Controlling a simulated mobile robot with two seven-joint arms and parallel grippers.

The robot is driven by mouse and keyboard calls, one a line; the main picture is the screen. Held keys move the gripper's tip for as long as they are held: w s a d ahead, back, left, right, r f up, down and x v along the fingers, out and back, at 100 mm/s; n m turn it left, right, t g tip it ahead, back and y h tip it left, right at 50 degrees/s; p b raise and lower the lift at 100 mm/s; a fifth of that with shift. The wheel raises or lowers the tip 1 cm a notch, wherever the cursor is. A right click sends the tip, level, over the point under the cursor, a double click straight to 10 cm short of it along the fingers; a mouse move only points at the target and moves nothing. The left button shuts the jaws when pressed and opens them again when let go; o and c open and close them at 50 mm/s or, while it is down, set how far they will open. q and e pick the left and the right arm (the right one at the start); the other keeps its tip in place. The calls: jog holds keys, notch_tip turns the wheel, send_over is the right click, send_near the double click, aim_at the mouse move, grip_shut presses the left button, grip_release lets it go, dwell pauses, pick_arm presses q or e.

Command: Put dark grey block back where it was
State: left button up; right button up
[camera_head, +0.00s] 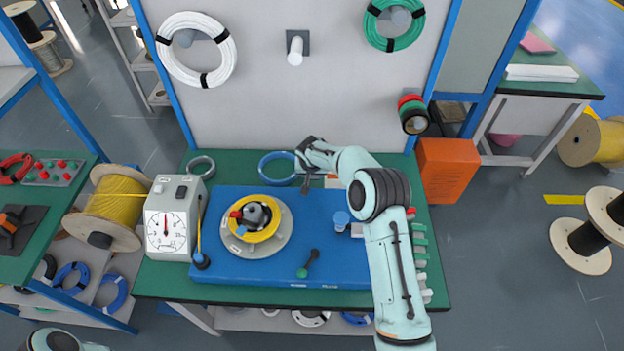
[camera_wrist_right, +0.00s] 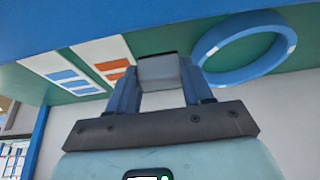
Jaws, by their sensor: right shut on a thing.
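My right arm reaches in from the lower right in the camera_head view, and its gripper (camera_head: 306,182) is over the back part of the green table (camera_head: 163,282), just right of a blue ring (camera_head: 277,168). In the right wrist view my right gripper (camera_wrist_right: 160,78) is shut on the dark grey block (camera_wrist_right: 160,73), which sits between the two fingertips. In the camera_head view the block is too small and too covered to make out clearly. My left gripper is out of view.
The blue board (camera_head: 225,275) carries a yellow ring (camera_head: 262,233) on a round base and a green-knobbed lever (camera_head: 308,263). A dial box (camera_head: 170,218) stands left; an orange bin (camera_head: 450,170) stands right. Striped cards (camera_wrist_right: 90,66) lie near the blue ring (camera_wrist_right: 205,50).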

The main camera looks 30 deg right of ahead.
aim_at(312, 178)
notch_tip(312, 178, down, 4)
jog(key=shift+r, duration=0.15)
jog(key=o, duration=1)
jog(key=shift+c, duration=0.2)
jog(key=shift+r, duration=0.3)
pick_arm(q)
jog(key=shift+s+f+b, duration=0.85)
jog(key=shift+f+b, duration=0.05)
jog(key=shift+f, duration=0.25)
pick_arm(e)
jog(key=shift+v, duration=5.8)
